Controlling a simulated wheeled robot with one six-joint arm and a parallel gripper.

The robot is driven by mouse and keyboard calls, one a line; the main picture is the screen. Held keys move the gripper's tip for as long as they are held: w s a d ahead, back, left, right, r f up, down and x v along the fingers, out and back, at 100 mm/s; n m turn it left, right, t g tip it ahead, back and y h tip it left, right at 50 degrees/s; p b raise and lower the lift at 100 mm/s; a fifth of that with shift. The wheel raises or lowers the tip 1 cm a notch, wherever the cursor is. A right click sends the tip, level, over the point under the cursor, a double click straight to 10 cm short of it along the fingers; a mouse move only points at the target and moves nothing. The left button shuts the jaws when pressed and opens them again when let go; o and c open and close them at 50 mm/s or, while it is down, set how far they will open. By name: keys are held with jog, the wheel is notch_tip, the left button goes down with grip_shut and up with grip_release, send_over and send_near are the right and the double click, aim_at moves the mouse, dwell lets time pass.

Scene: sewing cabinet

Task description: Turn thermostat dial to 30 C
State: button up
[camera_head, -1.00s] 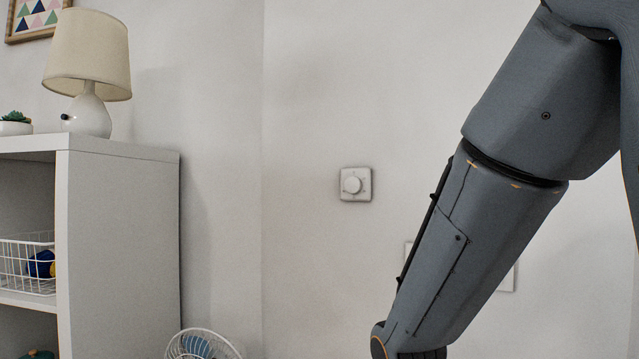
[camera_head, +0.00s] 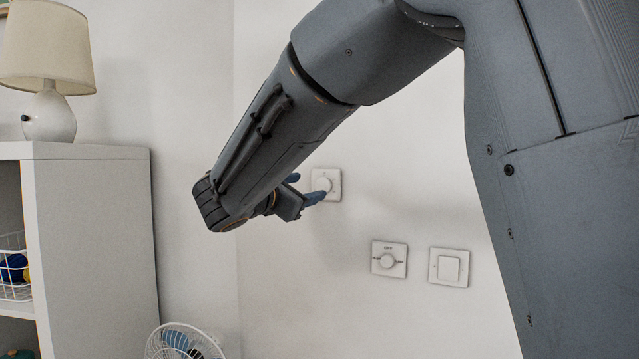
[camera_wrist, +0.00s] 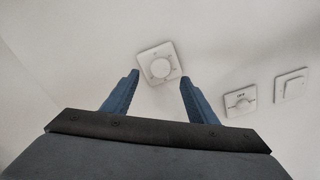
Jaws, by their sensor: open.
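A white square wall plate with a round dial (camera_head: 322,184) is on the wall, and its lower part is close behind my gripper (camera_head: 302,188) in the head view. In the wrist view, the same dial (camera_wrist: 160,68) sits between and just beyond the tips of my open blue fingers (camera_wrist: 158,80). Small marks ring the knob but are too small to read. I cannot tell whether the fingers touch the upper dial.
The wall around the plates is bare.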

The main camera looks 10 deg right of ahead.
aim_at(323, 185)
jog(key=p+x, duration=0.2)
jog(key=x, duration=0.5)
jog(key=shift+w+d+f, duration=0.1)
jog(key=shift+w+d, duration=0.05)
jog(key=shift+d, duration=0.05)
jog(key=c, duration=1)
